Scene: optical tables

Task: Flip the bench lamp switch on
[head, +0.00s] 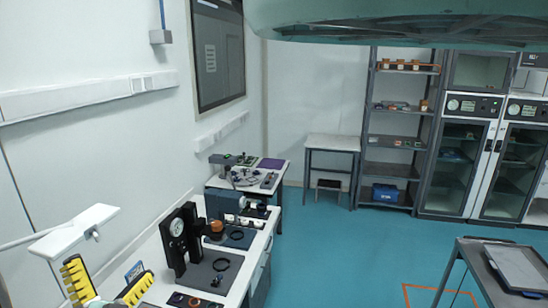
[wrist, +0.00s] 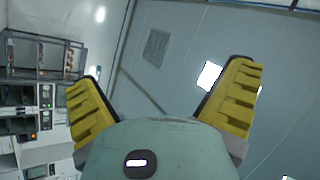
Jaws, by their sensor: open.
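A white flat lamp head (head: 75,231) on a thin arm reaches in from the left over the near bench (head: 150,283). I cannot pick out the lamp switch for certain in either view. My gripper (head: 108,277) is at the lower left of the head view, below the lamp head in the picture. Its two yellow ribbed fingers stand wide apart with nothing between them. In the wrist view the same open fingers (wrist: 164,75) frame the pale ceiling and wall; no bench or lamp switch shows clearly there.
A black upright stand with a dial (head: 178,230) and several dark instruments stand along the bench. A second table (head: 281,184) with equipment is behind it. Shelves (head: 389,130) and glass-door cabinets (head: 464,150) line the back. A grey cart (head: 462,262) stands at right; the blue-green floor between is free.

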